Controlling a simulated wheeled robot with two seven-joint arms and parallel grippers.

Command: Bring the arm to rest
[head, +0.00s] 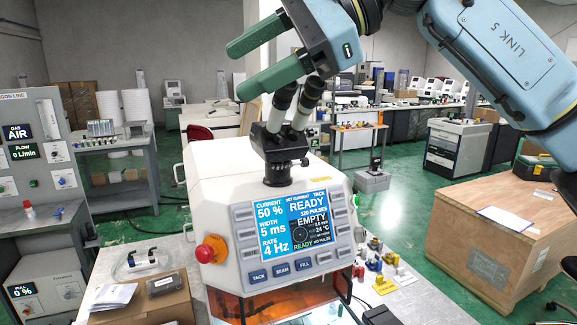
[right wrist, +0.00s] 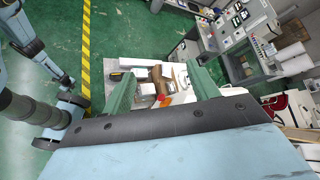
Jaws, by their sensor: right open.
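My right arm (head: 505,60) comes in from the upper right of the head view, light blue with dark joints. My right gripper (head: 239,70) is raised in front of the white machine's (head: 335,207) microscope eyepieces, as seen in the picture. Its two green fingers point left and stand well apart with nothing between them. In the right wrist view, the fingers of my right gripper (right wrist: 162,88) are spread, with the bench far below and beyond them. My left gripper does not show in either view.
The machine has a lit screen (head: 302,230) reading READY and EMPTY, and a red knob (head: 211,250). A cardboard box (head: 145,305) stands left of it. A large wooden crate (head: 495,240) stands at right. A gas panel (head: 35,160) is at left. Green floor lies open behind.

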